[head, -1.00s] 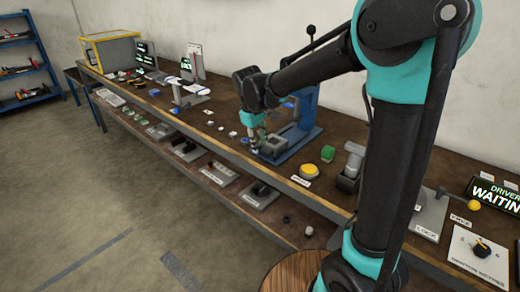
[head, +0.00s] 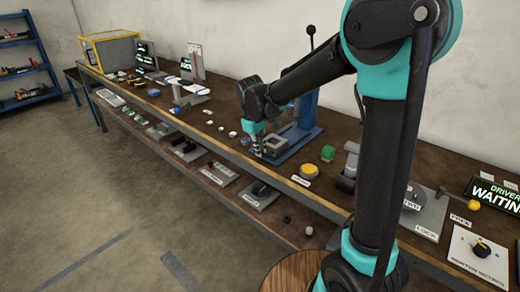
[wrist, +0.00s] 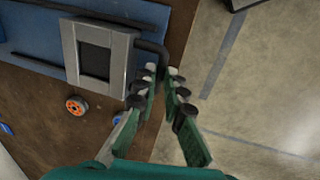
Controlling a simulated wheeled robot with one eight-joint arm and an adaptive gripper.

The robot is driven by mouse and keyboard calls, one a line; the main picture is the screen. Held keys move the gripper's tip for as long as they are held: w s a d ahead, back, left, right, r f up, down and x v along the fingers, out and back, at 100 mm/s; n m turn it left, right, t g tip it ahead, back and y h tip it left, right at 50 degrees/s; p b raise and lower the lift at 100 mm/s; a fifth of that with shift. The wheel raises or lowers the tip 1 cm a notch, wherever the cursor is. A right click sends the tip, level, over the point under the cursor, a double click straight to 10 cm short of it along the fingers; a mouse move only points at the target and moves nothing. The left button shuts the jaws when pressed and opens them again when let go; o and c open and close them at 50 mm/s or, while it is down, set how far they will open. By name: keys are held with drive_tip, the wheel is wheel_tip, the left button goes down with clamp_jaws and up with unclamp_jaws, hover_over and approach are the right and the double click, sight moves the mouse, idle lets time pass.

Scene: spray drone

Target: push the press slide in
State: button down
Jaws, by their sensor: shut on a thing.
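The press slide (wrist: 98,52) is a light grey square block with a dark recess, on the press's blue base (wrist: 38,38). In the head view, the slide (head: 272,146) sits toward the front edge of the bench, on the blue press (head: 303,125). A dark bent handle (wrist: 152,47) comes out of the slide's front side. My gripper (wrist: 166,76) is shut on the handle's end, beside the slide. The fingers partly hide the handle. In the head view, the gripper is small and partly hidden by my wrist.
An orange-and-grey round part (wrist: 76,105) lies near the base. The floor before the bench is clear.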

drive_tip(key=w+d, duration=0.3)
drive_tip(key=w, duration=0.1)
drive_tip(key=w+d, duration=0.3)
drive_tip(key=w, duration=0.1)
drive_tip(key=w+d, duration=0.3)
drive_tip(key=w, duration=0.1)
drive_tip(key=shift+w+d, duration=0.1)
drive_tip(key=shift+d, duration=0.15)
drive_tip(key=c, duration=1.6)
unclamp_jaws()
drive_tip(key=shift+w, duration=0.1)
drive_tip(key=shift+c, duration=0.2)
drive_tip(key=shift+o, duration=0.2)
drive_tip(key=shift+r, duration=0.3)
wheel_tip(320, 180, up, 11)
drive_tip(key=s+a, duration=0.1)
drive_tip(key=s, duration=0.1)
drive_tip(key=shift+a, duration=0.2)
